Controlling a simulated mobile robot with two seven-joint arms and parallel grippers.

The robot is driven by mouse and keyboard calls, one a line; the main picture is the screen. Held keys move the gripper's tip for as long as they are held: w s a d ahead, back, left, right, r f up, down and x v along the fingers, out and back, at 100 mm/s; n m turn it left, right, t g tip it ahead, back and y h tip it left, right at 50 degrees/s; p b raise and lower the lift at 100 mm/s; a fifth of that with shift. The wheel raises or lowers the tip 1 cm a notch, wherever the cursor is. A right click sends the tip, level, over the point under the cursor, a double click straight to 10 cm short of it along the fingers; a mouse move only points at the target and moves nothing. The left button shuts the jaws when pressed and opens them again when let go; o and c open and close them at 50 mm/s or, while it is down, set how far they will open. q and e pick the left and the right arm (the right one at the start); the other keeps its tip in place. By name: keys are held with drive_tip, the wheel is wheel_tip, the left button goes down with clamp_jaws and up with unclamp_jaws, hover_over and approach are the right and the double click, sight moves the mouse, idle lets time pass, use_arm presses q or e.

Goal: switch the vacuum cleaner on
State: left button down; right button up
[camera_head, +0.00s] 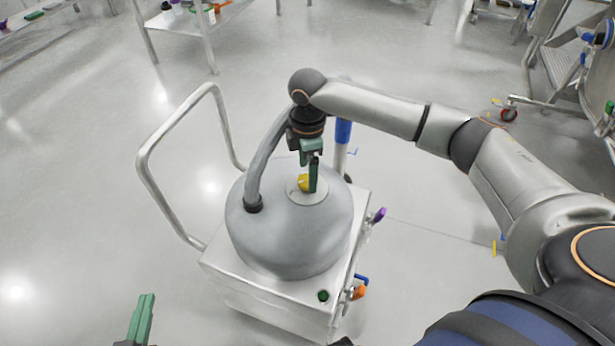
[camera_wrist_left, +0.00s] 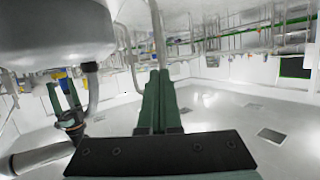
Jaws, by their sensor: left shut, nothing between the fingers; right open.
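The vacuum cleaner has a domed grey drum (camera_head: 285,235) on a white wheeled cart with a tubular handle. A yellow knob (camera_head: 304,183) sits on a round light plate on top of the drum. My right gripper (camera_head: 313,176) points down at this knob with its fingers open; the near finger partly hides the knob. I cannot tell whether they touch. The right gripper (camera_wrist_left: 64,94) also shows in the left wrist view, which looks upside down. My left gripper (camera_head: 146,300) is shut and empty at the lower left, apart from the cart; its fingers (camera_wrist_left: 158,100) show together in its wrist view.
A grey hose (camera_head: 262,160) arches over the drum beside my right gripper. The cart's handle (camera_head: 150,165) rises at the left. A green button (camera_head: 323,296) and coloured levers are at the cart's front right. Open floor lies left; steel equipment (camera_head: 565,60) stands at the upper right.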

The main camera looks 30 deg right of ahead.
use_arm(q)
drive_tip(key=shift+w+r+t, duration=0.3)
drive_tip(key=shift+r+t, duration=0.1)
drive_tip(key=shift+r, duration=0.45)
drive_tip(key=shift+w+r+t, duration=0.25)
drive_tip(key=shift+r+t, duration=0.15)
drive_tip(key=shift+r, duration=0.45)
use_arm(e)
drive_tip(key=shift+f, duration=1)
clamp_jaws()
